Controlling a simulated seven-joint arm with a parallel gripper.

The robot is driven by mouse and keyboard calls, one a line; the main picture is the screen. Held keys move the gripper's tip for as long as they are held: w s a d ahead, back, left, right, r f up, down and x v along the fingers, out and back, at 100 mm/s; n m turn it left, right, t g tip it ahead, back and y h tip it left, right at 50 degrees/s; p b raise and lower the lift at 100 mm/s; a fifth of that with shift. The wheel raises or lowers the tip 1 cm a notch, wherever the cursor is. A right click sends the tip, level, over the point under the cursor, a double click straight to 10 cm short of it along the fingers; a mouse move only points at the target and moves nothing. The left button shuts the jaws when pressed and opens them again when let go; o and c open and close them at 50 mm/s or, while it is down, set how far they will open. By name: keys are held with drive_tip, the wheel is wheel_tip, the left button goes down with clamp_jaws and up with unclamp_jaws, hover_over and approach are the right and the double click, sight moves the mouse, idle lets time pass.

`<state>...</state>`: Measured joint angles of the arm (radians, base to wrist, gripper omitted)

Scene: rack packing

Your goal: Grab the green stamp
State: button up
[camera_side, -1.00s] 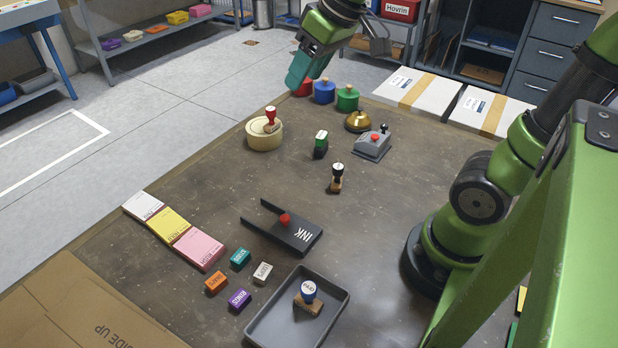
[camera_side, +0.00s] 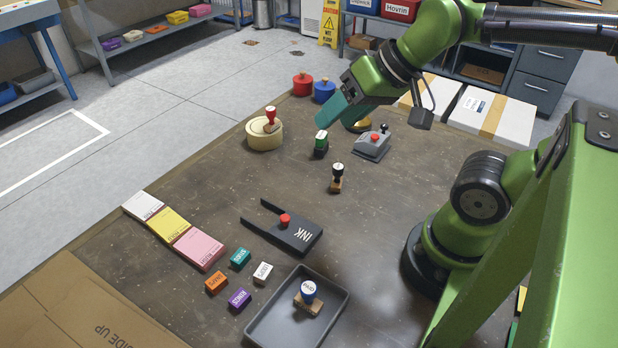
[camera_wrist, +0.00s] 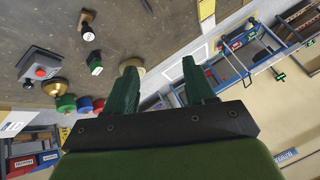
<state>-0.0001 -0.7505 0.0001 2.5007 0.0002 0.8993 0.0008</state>
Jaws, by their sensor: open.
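A grey device with a red button (camera_side: 371,148) is to the right. A dark tray (camera_side: 258,332) holds a blue stamp (camera_side: 308,292).

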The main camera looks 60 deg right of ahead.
drive_tip(key=o, duration=0.4)
drive_tip(key=shift+o, duration=0.2)
drive_tip(key=m+g+h, duration=0.2)
drive_tip(key=m+g, duration=0.5)
drive_tip(key=m, duration=2.3)
hover_over(322, 133)
wheel_tip(322, 133, down, 7)
wheel_tip(322, 133, down, 16)
drive_tip(key=shift+a+f, duration=0.1)
drive_tip(key=shift+f, duration=0.05)
